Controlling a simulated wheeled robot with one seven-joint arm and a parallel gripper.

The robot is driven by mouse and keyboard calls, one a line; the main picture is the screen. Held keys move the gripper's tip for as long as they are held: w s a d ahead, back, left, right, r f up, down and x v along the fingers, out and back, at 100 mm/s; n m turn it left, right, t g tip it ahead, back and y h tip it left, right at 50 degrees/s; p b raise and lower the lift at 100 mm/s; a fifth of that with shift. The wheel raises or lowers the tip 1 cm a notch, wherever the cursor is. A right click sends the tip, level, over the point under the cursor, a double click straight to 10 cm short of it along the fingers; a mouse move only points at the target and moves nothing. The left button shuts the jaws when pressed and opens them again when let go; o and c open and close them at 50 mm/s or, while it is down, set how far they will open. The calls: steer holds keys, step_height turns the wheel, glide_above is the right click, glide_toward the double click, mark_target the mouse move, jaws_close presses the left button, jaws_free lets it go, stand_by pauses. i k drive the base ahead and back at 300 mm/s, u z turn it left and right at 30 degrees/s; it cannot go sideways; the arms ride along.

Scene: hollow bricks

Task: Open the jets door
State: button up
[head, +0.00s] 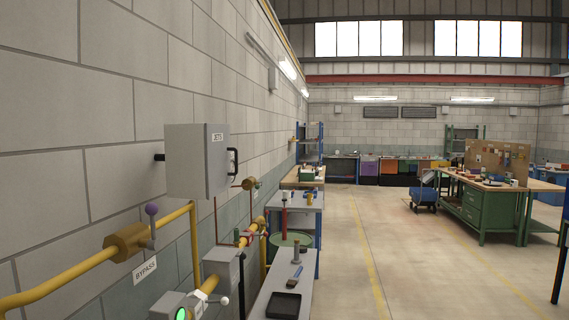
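A grey wall cabinet (184,162) is mounted on the block wall at the left. Its door (217,172) faces right and carries a small "JETS" label (217,137). The door looks shut, flush with the cabinet body. A black bar handle (234,161) stands out from the door's far edge. The inside of the cabinet is hidden. My gripper is not in view.
Yellow pipes (70,278) with a brass valve (128,241) and a "BYPASS" label (145,270) run below the cabinet. A grey bench (270,285) stands just right of them. Open floor (400,270) lies right of the bench, before a green workbench (487,212).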

mark_target(217, 136)
steer(key=z, duration=1)
steer(key=i, duration=1.7)
steer(key=u, duration=0.8)
steer(key=i, duration=1)
steer(key=u, duration=1)
